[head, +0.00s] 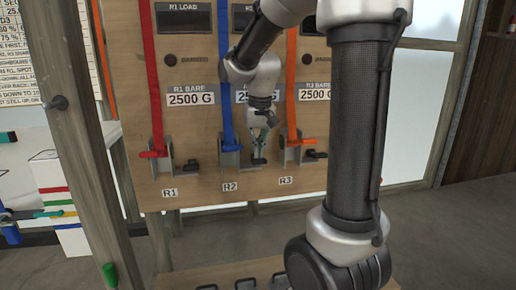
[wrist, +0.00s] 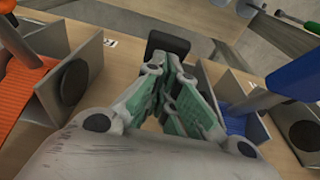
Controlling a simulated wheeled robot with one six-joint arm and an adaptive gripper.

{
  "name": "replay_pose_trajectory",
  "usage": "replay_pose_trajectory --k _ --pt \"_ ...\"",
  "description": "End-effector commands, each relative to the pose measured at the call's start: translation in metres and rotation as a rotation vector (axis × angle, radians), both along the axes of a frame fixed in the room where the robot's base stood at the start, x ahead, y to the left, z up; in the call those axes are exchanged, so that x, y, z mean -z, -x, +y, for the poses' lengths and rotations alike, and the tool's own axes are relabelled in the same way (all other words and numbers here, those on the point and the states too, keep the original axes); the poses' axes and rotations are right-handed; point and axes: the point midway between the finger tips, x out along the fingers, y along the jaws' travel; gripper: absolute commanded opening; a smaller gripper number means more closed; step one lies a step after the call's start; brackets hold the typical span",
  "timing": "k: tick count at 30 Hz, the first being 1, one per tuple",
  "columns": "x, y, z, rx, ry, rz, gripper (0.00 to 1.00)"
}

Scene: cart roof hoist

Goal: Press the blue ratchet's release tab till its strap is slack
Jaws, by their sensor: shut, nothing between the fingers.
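The blue ratchet (head: 230,155) is mounted on the wooden board above the R2 label, with its blue strap (head: 224,60) running straight up from it. It also shows at the right of the wrist view (wrist: 255,108). Its dark release tab (head: 258,161) sticks out at its right side; in the wrist view the black tab (wrist: 166,43) lies just beyond my fingertips. My gripper (head: 263,146) is shut and empty, pointing down right above the tab. The fingers hide part of the tab in the wrist view (wrist: 172,68), and I cannot tell whether they touch it.
The orange ratchet (head: 293,150) is close to the right of my gripper, and the red ratchet (head: 155,156) is farther left. Each has its own dark tab. Label plates and dark displays are on the board above. A wooden post (head: 75,140) stands at the left.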

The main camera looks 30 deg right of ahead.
Motion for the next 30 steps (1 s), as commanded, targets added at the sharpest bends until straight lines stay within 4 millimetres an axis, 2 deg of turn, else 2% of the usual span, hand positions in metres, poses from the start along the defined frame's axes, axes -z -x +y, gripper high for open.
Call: replay_pose_trajectory --k 2,7,11,23,30 --pt "0.002 0.002 0.001 0.0 0.0 0.001 0.0" --pt "0.021 0.017 0.006 0.0 0.0 0.003 0.0" --pt "0.028 0.02 0.007 0.0 0.0 0.001 0.0" --pt "0.026 0.019 0.007 0.0 0.0 0.0 0.0" --pt "0.016 0.019 0.007 0.0 0.0 -0.001 0.0"
